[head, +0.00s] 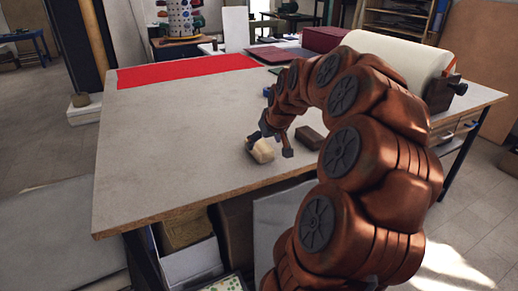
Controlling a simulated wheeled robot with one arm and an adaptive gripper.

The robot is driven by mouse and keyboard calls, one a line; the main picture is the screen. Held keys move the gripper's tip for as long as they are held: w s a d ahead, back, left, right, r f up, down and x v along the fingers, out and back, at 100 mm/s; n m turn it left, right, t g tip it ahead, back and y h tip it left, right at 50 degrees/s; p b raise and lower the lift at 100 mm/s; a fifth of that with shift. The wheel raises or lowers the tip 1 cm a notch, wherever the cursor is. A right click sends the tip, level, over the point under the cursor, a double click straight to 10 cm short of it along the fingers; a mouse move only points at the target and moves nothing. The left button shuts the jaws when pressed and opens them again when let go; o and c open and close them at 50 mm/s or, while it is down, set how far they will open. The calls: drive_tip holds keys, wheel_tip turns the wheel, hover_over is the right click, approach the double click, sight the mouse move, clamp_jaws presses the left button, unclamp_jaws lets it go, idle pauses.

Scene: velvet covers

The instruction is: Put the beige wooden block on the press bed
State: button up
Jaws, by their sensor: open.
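I cannot tell for certain which thing is the press bed; a flat red surface (185,71) lies along the far left edge of the table.
A dark brown block (311,137) lies just right of my gripper. Dark red covers or boxes (322,39) lie at the back.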

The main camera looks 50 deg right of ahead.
sight(259, 144)
drive_tip(key=shift+w+r+p+x, duration=0.1)
drive_tip(key=shift+w+p+x, duration=0.1)
drive_tip(key=shift+x, duration=0.65)
drive_tip(key=shift+w+r+p+x, duration=0.1)
drive_tip(key=shift+p+x, duration=0.1)
drive_tip(key=shift+x, duration=0.7)
drive_tip(key=shift+w+r+p+x, duration=0.1)
drive_tip(key=shift+p+x, duration=0.1)
drive_tip(key=shift+x, duration=0.65)
drive_tip(key=shift+d, duration=0.1)
drive_tip(key=shift+c, duration=0.4)
drive_tip(key=c, duration=1.4)
drive_tip(key=shift+r, duration=0.15)
